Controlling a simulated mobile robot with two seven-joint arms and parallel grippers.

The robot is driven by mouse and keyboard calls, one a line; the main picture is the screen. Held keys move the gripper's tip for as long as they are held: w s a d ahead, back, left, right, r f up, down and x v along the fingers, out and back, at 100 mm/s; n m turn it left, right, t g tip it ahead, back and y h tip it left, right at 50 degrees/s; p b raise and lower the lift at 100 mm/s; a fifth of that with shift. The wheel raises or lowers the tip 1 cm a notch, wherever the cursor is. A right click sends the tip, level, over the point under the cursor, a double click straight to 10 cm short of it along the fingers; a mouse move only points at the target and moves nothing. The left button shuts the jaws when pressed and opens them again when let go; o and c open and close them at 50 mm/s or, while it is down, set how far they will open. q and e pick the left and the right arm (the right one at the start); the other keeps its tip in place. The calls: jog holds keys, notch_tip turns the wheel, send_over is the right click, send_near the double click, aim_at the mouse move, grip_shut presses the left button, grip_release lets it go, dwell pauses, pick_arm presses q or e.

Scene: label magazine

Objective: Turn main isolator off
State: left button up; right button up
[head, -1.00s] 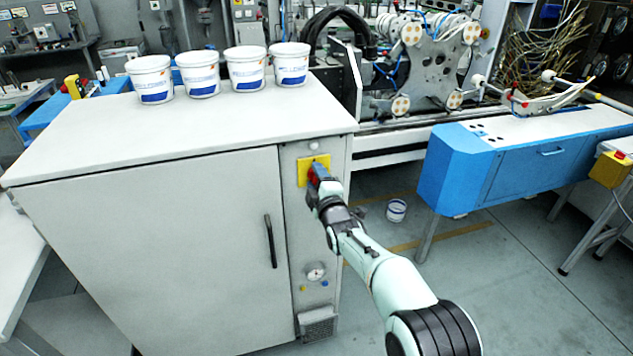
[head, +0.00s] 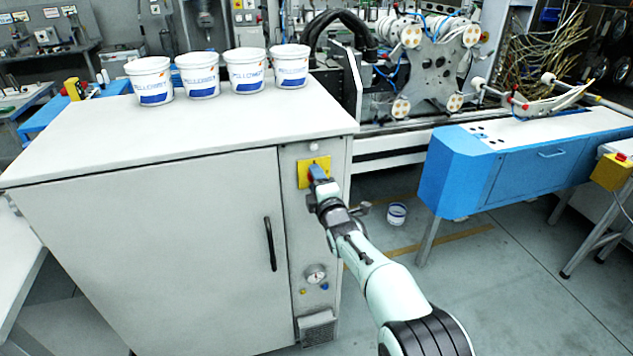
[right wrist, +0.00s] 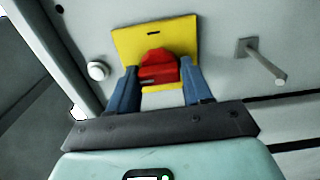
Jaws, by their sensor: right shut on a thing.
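The main isolator is a red rotary handle (right wrist: 158,67) on a yellow plate (right wrist: 180,36). In the head view the yellow plate (head: 313,164) sits on the narrow right-hand panel of the grey cabinet (head: 180,240), near its top. My right gripper (right wrist: 160,82) has its two blue fingers on either side of the red handle and is shut on it. In the head view my right gripper (head: 317,176) covers most of the handle, so its exact angle is hard to read there. My left gripper is not in view.
Several white tubs (head: 245,72) stand on the cabinet top. A gauge (head: 315,273) and a black door handle (head: 270,244) are on the cabinet front. A peg (right wrist: 262,60) sticks out beside the yellow plate. A blue machine bench (head: 520,160) stands right; a bucket (head: 397,213) is on the floor.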

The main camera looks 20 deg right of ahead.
jog(key=o, duration=1)
jog(key=shift+c, duration=0.2)
jog(key=s, duration=1.3)
jog(key=shift+s+d, duration=0.25)
jog(key=shift+f, duration=0.1)
